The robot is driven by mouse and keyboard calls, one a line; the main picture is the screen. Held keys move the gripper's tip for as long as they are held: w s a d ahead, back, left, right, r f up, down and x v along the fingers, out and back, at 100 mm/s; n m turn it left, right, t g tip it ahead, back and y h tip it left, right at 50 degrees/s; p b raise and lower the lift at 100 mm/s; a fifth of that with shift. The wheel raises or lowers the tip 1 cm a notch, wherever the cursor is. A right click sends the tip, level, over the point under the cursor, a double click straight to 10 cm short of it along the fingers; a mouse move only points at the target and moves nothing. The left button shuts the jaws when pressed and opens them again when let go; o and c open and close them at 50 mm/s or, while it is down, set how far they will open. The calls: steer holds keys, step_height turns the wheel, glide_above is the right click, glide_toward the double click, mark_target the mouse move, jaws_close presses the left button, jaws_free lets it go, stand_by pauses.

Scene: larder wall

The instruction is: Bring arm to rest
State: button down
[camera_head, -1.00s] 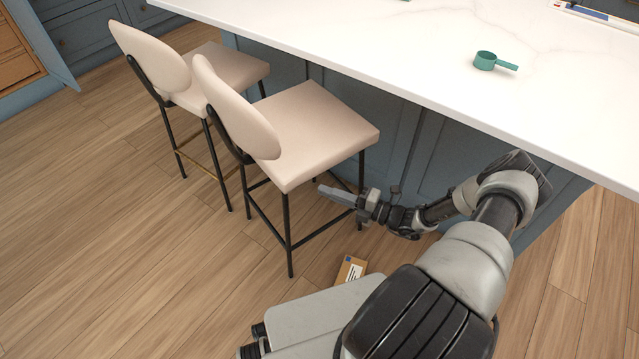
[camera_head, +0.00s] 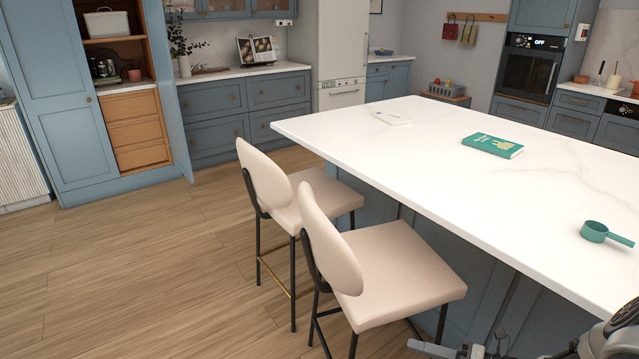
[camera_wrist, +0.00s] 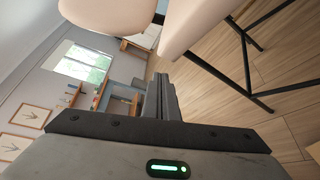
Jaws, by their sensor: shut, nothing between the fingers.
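My gripper (camera_head: 440,349) shows at the bottom edge of the head view, below and beside the nearer stool's seat. In the wrist view my gripper (camera_wrist: 162,100) has its fingers together with nothing between them. My arm (camera_head: 610,335) is mostly cut off at the lower right corner of the head view, beside the island's edge. The nearer cream stool (camera_head: 400,275) stands close to the gripper; whether they touch cannot be told.
A white-topped island (camera_head: 400,150) fills the right side. It bears a green scoop (camera_head: 595,232) and a green book (camera_head: 492,145). A second stool (camera_head: 265,185) stands behind the nearer one. An open larder cupboard (camera_head: 135,125) is at the left. The wooden floor (camera_head: 150,270) there is clear.

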steer(key=s+a+r+n+g+h, duration=0.2)
steer(key=a+r+n+g+h, duration=0.15)
steer(key=r+n, duration=0.5)
steer(key=s+a+r+n+g+h, duration=0.2)
steer(key=a+r+n, duration=0.2)
steer(key=r+n, duration=0.45)
steer(key=s+a+r+n+g+h, duration=0.2)
steer(key=a+r+n+h, duration=0.1)
steer(key=r+n, duration=0.55)
steer(key=s+a+r+n+t+h, duration=0.2)
steer(key=s+r+n+t+h, duration=0.3)
steer(key=s+r+n, duration=0.8)
step_height(320, 180, up, 21)
steer(key=p, duration=2)
steer(key=shift+d+f, duration=0.15)
steer(key=shift+d, duration=0.15)
